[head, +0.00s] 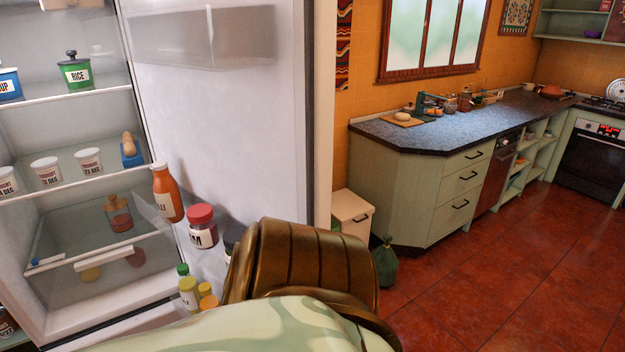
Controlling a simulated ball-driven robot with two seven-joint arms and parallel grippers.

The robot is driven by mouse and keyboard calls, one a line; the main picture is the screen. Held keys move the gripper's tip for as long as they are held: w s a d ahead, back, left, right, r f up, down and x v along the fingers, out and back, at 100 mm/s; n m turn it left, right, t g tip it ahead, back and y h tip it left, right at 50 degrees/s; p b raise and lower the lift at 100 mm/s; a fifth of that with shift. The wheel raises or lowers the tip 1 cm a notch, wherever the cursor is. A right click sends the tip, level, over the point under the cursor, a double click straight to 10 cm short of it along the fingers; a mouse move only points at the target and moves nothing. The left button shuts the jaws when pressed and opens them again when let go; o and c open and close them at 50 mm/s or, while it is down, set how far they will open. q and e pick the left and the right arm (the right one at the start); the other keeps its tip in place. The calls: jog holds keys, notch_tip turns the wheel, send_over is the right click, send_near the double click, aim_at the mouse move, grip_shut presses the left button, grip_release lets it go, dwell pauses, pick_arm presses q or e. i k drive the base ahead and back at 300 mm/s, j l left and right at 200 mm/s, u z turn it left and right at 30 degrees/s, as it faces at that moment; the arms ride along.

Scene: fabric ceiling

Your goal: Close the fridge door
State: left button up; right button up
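The fridge door (235,110) stands wide open on the left of the head view, its inner face turned toward me. The open fridge interior (75,125) shows at the far left with shelves. A brown, ribbed arm part of mine covers the lower middle and hides part of the door's bottom. Neither gripper's fingers can be seen.
A green counter (400,190) with a dark top runs along the right wall. Red tiled floor (510,290) is clear at the lower right. An oven (594,155) is at the far right.

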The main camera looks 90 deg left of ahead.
aim_at(237, 96)
jog(key=i+u, duration=0.25)
jog(key=u, duration=0.15)
jog(key=i+u, duration=0.25)
jog(key=u, duration=0.15)
jog(key=i+u, duration=0.2)
jog(key=u, duration=0.2)
